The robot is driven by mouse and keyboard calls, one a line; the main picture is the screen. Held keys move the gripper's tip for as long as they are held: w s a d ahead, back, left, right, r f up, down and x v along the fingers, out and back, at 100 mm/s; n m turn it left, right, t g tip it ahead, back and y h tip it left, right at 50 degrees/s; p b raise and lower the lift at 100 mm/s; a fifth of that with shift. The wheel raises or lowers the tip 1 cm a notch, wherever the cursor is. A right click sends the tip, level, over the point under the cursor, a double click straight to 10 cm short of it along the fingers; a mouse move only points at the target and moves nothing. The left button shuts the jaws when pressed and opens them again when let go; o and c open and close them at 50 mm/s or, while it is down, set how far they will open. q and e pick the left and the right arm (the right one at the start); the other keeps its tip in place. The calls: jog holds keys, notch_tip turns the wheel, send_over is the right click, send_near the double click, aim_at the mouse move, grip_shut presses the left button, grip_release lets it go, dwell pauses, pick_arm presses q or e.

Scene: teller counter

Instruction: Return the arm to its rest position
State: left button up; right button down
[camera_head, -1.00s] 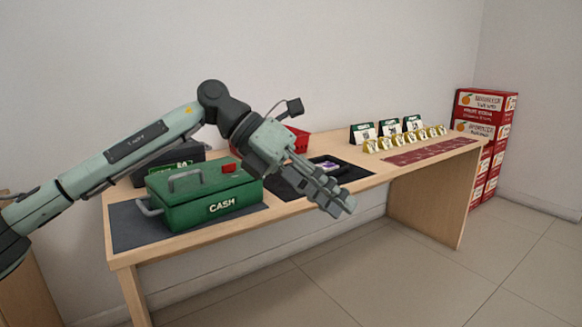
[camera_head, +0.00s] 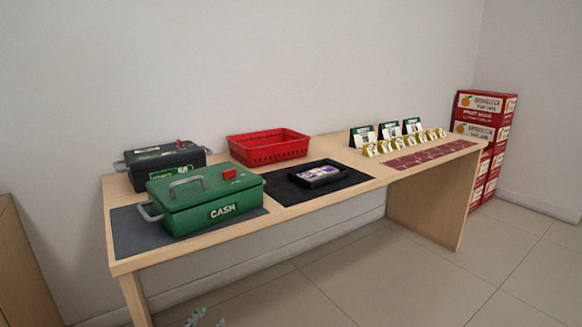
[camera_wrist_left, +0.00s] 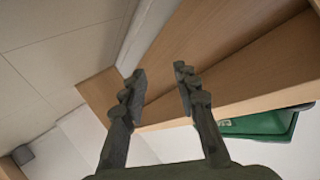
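My left gripper (camera_head: 205,318) shows only as fingertips at the bottom edge of the head view, low in front of the table; the rest of the left arm is out of frame. In the left wrist view my left gripper (camera_wrist_left: 159,76) has its two fingers apart with nothing between them. The wooden counter's underside and edge lie beyond the fingers, with part of a green box (camera_wrist_left: 262,124) at the right. My right gripper is not in view.
On the counter (camera_head: 300,210) stand a green cash box (camera_head: 195,210), a dark box (camera_head: 160,158), a red basket (camera_head: 268,148), a black tray (camera_head: 318,173) on a dark mat, and several small cards (camera_head: 405,145). Red cartons (camera_head: 484,120) stand at right. The floor in front is clear.

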pick_arm(q)
jog(key=s+a+f+n+g, duration=0.1)
jog(key=s+a+f+g, duration=0.2)
jog(key=s+f, duration=0.3)
jog(key=s+a+f+n+g+y, duration=0.1)
jog(key=s+f, duration=0.5)
jog(key=s, duration=0.6)
jog(key=s+a+f+n+g, duration=0.2)
jog(key=s+a+f+g, duration=0.2)
jog(key=s, duration=0.5)
jog(key=shift+s+a+f+g+y, duration=0.3)
jog(key=shift+s+f+g, duration=0.05)
jog(key=shift+f+g, duration=0.6)
